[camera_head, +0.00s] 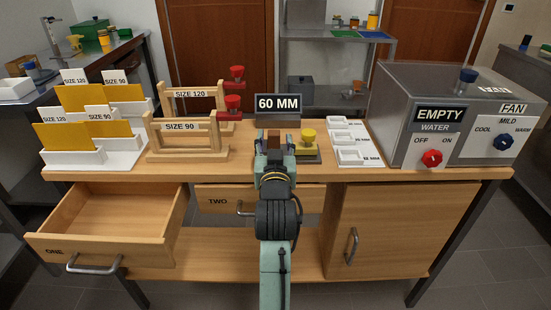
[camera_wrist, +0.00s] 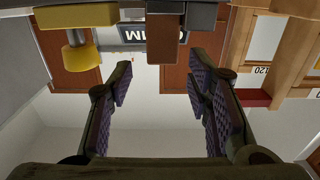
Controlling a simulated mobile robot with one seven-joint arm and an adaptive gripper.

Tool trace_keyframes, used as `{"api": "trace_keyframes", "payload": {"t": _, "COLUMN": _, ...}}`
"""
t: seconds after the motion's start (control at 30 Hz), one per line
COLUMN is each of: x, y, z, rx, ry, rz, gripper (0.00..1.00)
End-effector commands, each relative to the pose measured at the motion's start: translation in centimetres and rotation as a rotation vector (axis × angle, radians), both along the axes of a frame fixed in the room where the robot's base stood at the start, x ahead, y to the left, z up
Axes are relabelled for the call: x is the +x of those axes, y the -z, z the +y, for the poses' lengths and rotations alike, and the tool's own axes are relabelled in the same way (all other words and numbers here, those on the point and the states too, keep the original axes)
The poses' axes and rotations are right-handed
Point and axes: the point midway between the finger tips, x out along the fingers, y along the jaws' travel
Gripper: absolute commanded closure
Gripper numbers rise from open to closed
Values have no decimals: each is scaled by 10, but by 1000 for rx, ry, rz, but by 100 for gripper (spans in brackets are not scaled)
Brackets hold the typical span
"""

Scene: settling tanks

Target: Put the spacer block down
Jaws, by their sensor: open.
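My gripper (camera_head: 273,146) is open and empty at the back middle of the bench, below the 60 MM sign (camera_head: 278,104). The wrist view is upside down and shows its two fingers (camera_wrist: 158,84) spread apart. A brown block (camera_wrist: 165,38), which looks like the spacer block, stands in front of the fingers, roughly in line with the gap between them. Dark grey pieces (camera_wrist: 200,14) lie close around its foot. In the head view the gripper partly hides the brown block (camera_head: 273,141). I cannot tell how far the fingertips are from it.
A yellow knobbed piece (camera_head: 307,140) stands just right of my gripper, with white trays (camera_head: 352,155) beyond. Wooden racks (camera_head: 187,140) stand to the left. A grey control box (camera_head: 410,100) is at the right. Drawer ONE (camera_head: 110,228) is pulled out.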

Motion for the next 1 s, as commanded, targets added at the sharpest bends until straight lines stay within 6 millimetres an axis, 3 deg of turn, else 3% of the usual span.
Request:
{"api": "trace_keyframes", "payload": {"t": 0.13, "x": -38, "y": 0, "z": -1, "rx": -1, "ry": 0, "rz": -2, "gripper": 55}}
{"api": "trace_keyframes", "payload": {"t": 0.2, "x": -39, "y": -9, "z": -1, "rx": -1, "ry": 0, "rz": 9, "gripper": 55}}
{"api": "trace_keyframes", "payload": {"t": 0.6, "x": -59, "y": -6, "z": -2, "rx": -1, "ry": 0, "rz": 5, "gripper": 55}}
{"api": "trace_keyframes", "payload": {"t": 1.0, "x": -63, "y": -3, "z": -2, "rx": 0, "ry": 0, "rz": 1, "gripper": 55}}
